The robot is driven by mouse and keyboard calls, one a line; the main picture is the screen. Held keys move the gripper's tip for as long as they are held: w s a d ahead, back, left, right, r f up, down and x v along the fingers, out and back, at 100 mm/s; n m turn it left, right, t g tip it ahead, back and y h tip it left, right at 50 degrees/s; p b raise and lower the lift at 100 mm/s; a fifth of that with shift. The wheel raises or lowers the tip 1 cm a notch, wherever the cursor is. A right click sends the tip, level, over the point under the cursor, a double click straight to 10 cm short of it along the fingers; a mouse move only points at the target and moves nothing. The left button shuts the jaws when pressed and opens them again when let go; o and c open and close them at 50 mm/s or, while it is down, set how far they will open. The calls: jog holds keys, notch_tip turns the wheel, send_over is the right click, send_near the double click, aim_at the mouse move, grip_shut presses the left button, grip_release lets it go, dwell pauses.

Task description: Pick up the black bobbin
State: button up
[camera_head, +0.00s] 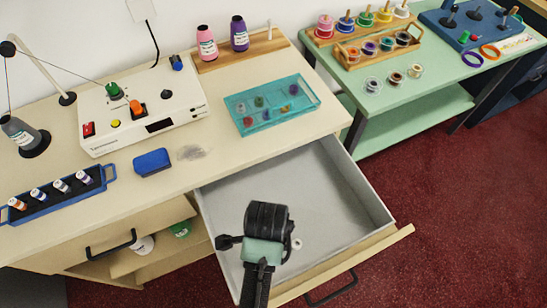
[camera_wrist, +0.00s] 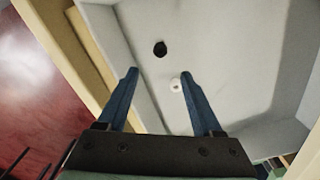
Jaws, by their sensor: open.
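The black bobbin (camera_wrist: 160,48) lies on the grey floor of the open drawer (camera_head: 335,185). In the wrist view it is beyond my fingertips, roughly in line with the gap between them. In the head view I cannot make it out; my arm's end covers part of the drawer. My gripper (camera_wrist: 158,73) is open and empty, with two blue fingers apart and pointing into the drawer. A small white bobbin (camera_wrist: 176,85) lies near the right finger, closer than the black one. It also shows in the head view (camera_head: 297,244), right beside my arm's end.
The drawer's wooden front (camera_head: 392,240) and side walls surround the space. On the counter above are a teal tray (camera_head: 313,98), a blue box (camera_head: 152,162) and a white winding machine (camera_head: 170,90). A green table (camera_head: 425,95) with spools stands at the right.

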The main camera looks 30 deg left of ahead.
notch_tip(320, 180, down, 6)
jog(key=shift+b, duration=0.3)
jog(key=shift+a+f, duration=0.1)
jog(key=shift+f, duration=2.5)
jog(key=shift+s, duration=0.1)
grip_shut()
